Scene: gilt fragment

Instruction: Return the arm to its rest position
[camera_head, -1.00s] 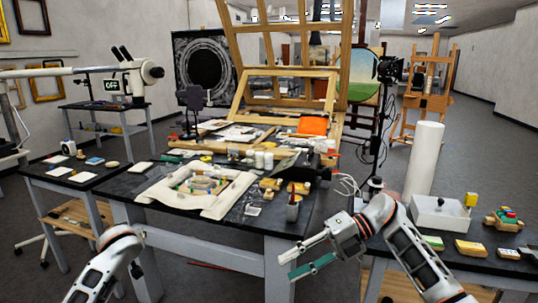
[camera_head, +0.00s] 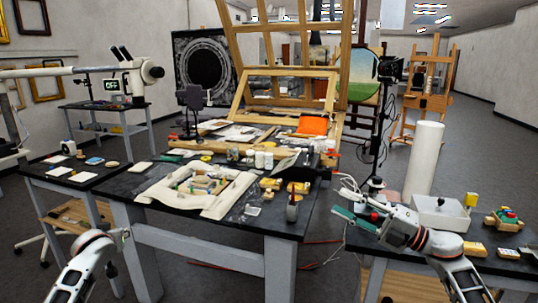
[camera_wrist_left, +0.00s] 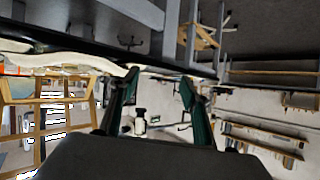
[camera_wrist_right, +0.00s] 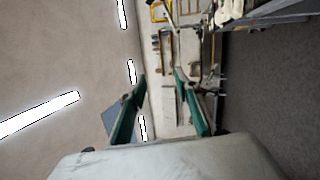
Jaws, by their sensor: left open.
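My right arm comes in from the lower right in the head view, and its gripper (camera_head: 345,203) is raised by the right-hand table, pointing left. Its green-padded fingers are apart and empty in the right wrist view (camera_wrist_right: 160,82). My left arm (camera_head: 90,258) is at the lower left of the head view, in front of the main table; its fingers are hard to make out there. In the left wrist view the left gripper (camera_wrist_left: 158,80) has its two green-padded fingers apart with nothing between them.
The main black table (camera_head: 215,228) carries a cream padded frame (camera_head: 222,203), a metal cup (camera_head: 292,210) and several small things. The right table holds a white roll (camera_head: 424,160), a white box (camera_head: 440,215) and yellow blocks (camera_head: 475,249). Floor shows between the tables.

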